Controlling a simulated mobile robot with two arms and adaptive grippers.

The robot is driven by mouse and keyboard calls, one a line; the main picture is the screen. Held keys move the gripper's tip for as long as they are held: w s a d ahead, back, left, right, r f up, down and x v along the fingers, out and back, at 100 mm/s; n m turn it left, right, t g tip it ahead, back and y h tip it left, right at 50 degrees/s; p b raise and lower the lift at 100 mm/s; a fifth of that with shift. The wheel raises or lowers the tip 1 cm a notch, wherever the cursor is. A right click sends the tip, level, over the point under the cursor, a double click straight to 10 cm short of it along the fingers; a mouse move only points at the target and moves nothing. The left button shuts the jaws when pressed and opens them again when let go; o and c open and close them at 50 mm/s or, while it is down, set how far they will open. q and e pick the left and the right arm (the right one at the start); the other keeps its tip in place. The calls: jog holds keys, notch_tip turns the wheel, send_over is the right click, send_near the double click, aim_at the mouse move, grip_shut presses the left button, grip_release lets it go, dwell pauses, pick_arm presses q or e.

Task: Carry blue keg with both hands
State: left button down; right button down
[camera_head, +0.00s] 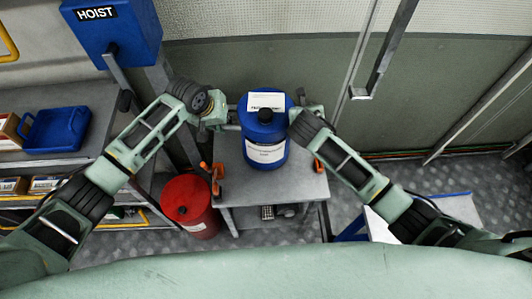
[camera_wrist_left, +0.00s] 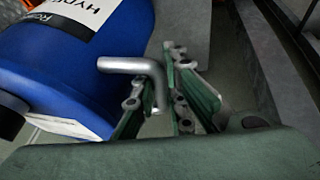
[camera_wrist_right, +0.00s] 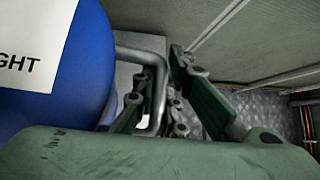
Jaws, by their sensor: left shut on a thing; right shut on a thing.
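The blue keg (camera_head: 264,138) stands upright over the small grey table in the head view, with white labels and a black cap. I cannot tell whether it touches the tabletop. My left gripper (camera_head: 222,118) is at its left side, shut on a bent metal handle (camera_wrist_left: 134,65) of the keg in the left wrist view. My right gripper (camera_wrist_right: 165,105) is at its right side, shut on the other metal handle (camera_wrist_right: 146,56) in the right wrist view. The blue body of the keg fills the left of both wrist views.
The small grey table (camera_head: 305,188) carries orange clamps (camera_head: 217,172). A red drum (camera_head: 190,205) stands at its left. Shelves (camera_head: 85,110) with a blue case (camera_head: 57,128) are farther left. A blue hoist box (camera_head: 113,35) is at upper left. Floor shows at right.

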pick_arm(q)
jog(key=shift+w+d+r, duration=0.15)
jog(key=shift+w+d, duration=0.05)
jog(key=shift+d, duration=0.2)
pick_arm(e)
jog(key=shift+w+a+r, duration=0.1)
jog(key=shift+w+a, duration=0.15)
jog(key=shift+a, duration=0.1)
pick_arm(q)
jog(key=c, duration=2.1)
grip_release()
jog(key=shift+s+a+f, duration=0.1)
jog(key=shift+s+f, duration=0.15)
pick_arm(e)
jog(key=c, duration=2.1)
grip_release()
jog(key=shift+s+f, duration=0.25)
jog(key=shift+s, duration=0.05)
pick_arm(q)
jog(key=o, duration=0.3)
jog(key=shift+s+a+r, duration=0.15)
jog(key=shift+s+r, duration=0.05)
jog(key=shift+s, duration=0.1)
pick_arm(e)
jog(key=o, duration=0.3)
jog(key=shift+s+d+r, duration=0.2)
jog(key=shift+s, duration=0.05)
